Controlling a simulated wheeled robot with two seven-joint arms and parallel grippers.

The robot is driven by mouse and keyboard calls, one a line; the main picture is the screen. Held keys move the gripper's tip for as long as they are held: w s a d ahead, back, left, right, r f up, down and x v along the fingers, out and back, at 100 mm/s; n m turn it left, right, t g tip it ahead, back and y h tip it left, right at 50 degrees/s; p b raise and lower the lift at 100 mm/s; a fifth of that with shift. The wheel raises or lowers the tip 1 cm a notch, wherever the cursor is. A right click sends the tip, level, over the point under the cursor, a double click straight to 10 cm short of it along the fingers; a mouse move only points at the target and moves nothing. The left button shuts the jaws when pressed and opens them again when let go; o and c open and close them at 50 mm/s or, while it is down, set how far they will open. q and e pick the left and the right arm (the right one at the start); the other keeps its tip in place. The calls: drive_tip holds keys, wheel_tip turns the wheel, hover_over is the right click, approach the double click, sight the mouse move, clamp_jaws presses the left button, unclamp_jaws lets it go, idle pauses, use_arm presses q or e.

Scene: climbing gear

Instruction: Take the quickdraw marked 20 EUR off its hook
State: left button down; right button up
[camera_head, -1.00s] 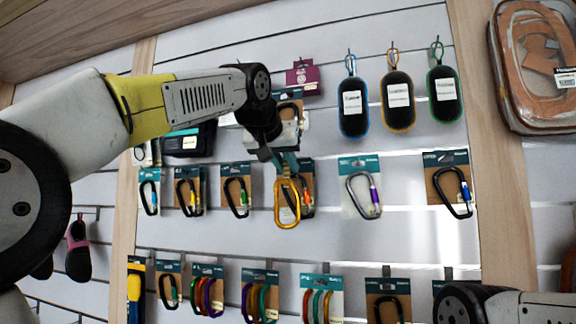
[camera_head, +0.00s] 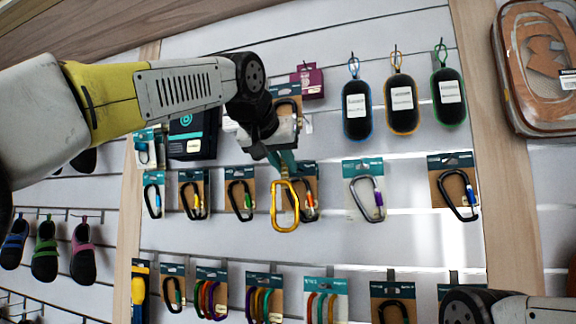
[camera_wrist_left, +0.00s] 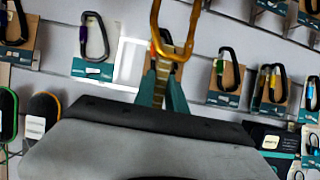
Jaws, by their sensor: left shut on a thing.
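A quickdraw with a gold carabiner (camera_head: 285,222) hangs below my left gripper (camera_head: 284,164) in the head view. My left gripper is shut on its short sling (camera_wrist_left: 161,72), between the teal fingers in the left wrist view. The gold carabiner (camera_wrist_left: 175,28) also shows there, in front of the white wall. I cannot read a price mark. The hook and the quickdraw's upper end are hidden behind the gripper, so I cannot tell whether it is still on a hook. My right gripper is not in view.
Carded carabiners hang close by, one (camera_head: 308,188) just behind the gold carabiner, another (camera_head: 363,190) to the right. A maroon box (camera_head: 311,81) and several dark pouches (camera_head: 401,104) hang above. Another carabiner row runs below. Part of my right arm shows bottom right.

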use_arm(q)
drive_tip(key=shift+s+a+r, duration=0.1)
drive_tip(key=shift+s+a, duration=0.1)
drive_tip(key=shift+s, duration=0.45)
drive_tip(key=shift+s+a, duration=0.2)
drive_tip(key=shift+s, duration=0.45)
